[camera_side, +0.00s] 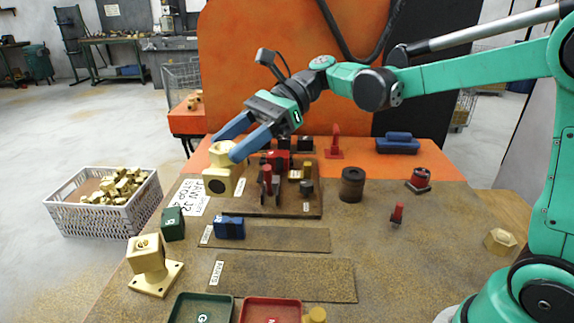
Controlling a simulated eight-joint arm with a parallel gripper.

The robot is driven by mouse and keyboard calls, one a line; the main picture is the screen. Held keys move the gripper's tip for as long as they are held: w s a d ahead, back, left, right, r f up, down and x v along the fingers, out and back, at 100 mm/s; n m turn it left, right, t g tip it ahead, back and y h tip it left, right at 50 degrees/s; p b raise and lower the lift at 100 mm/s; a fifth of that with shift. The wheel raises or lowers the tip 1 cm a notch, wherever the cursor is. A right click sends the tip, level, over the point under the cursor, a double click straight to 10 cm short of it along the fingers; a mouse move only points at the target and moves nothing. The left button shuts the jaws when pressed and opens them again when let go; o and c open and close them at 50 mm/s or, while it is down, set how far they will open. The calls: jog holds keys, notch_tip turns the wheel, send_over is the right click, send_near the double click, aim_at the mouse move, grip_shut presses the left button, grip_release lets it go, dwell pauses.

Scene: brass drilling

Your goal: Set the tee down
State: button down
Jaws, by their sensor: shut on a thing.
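A brass tee (221,180) is between the blue fingers of my gripper (223,148), near the left edge of the table. My gripper is shut on its upper part. The tee shows a dark round opening facing the camera. It is beside the left end of a dark fixture plate (290,210), close to a paper sign with handwriting (190,195). I cannot tell whether the tee's underside touches the table.
A brass flanged part (152,268), a green block (173,224) and a blue block (230,228) stand nearer the camera. Red clamps sit on the plate. A grey crate of brass parts (65,210) is at left. The labelled strip (290,280) is bare.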

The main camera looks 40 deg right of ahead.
notch_tip(320, 180, down, 20)
jog(key=shift+r, duration=0.2)
dwell(0.4)
jog(key=shift+c, duration=1.4)
grip_release()
jog(key=shift+f, duration=0.1)
jog(key=shift+f, duration=0.1)
